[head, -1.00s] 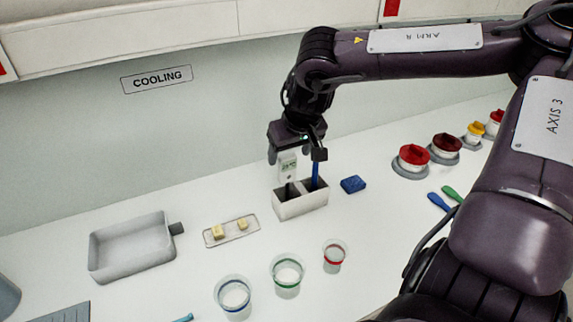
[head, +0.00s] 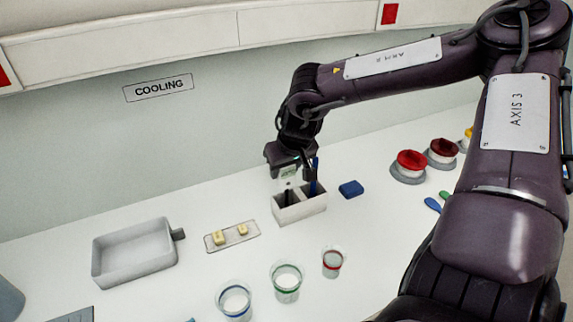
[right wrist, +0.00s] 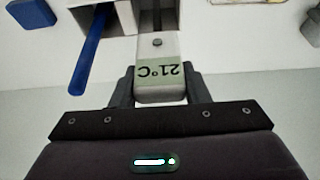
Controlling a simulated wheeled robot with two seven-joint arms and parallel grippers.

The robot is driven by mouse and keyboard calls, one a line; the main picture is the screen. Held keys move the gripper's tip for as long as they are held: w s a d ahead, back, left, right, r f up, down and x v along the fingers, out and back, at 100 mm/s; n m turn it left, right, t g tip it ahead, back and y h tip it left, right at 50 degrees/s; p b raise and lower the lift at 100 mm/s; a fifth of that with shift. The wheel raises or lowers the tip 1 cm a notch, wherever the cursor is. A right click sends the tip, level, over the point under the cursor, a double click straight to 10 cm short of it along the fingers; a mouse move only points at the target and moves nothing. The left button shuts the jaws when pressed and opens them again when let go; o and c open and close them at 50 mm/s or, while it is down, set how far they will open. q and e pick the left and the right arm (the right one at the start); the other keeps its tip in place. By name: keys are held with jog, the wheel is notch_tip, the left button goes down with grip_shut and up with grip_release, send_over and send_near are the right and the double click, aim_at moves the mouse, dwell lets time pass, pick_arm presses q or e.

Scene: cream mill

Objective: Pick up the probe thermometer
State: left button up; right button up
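The probe thermometer has a pale body and a green display reading 21°C; it fills the middle of the right wrist view (right wrist: 160,75). In the head view the thermometer (head: 287,174) stands upright in the left compartment of a white two-part holder (head: 300,211). My right gripper (right wrist: 161,88) points down over the holder, one finger on each side of the thermometer's body. The fingers appear closed against its sides, with no clear gap. The probe's lower end is hidden in the holder. My left gripper is not in view.
A blue-handled tool (head: 314,178) stands in the holder's right compartment, close to my right finger. A blue block (head: 351,189) lies to the right. A grey tray (head: 134,262), a small plate (head: 216,248) with yellow pieces and several cups (head: 286,292) stand left and in front.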

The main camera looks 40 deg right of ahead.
jog(key=c, duration=0.6)
jog(key=shift+r, duration=0.1)
